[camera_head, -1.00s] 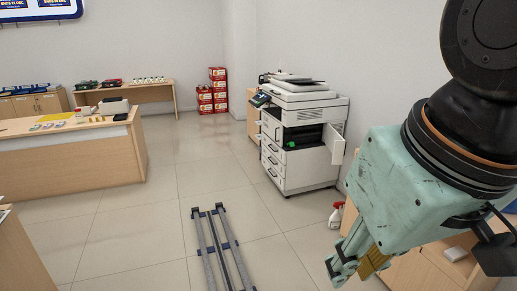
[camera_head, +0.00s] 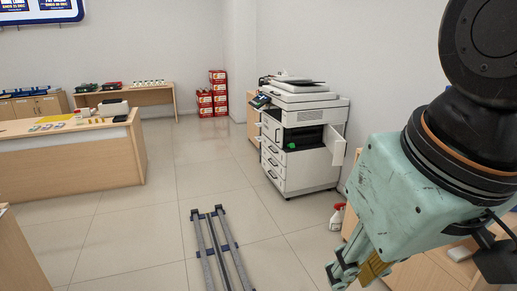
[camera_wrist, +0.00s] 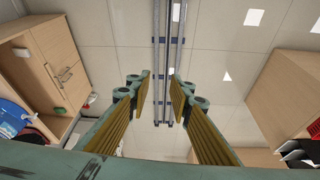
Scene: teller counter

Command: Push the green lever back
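The green lever (camera_head: 292,146) is a small bright green spot inside the dark opening on the side of the white copier (camera_head: 285,180), in the middle right of the head view. A side door (camera_head: 338,145) of the copier stands open next to it. My gripper (camera_head: 352,272) is at the lower right of the head view, well in front of the copier and apart from it. In the wrist view my gripper (camera_wrist: 158,85) has its two fingers spread, with nothing between them but floor behind. The lever does not show in the wrist view.
Floor rails (camera_head: 217,245) run along the middle of the tiled floor. A white and red spray bottle (camera_head: 337,217) stands right of the copier. Wooden counters (camera_head: 70,160) are at the left, red boxes (camera_head: 218,92) at the back. The floor before the copier is clear.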

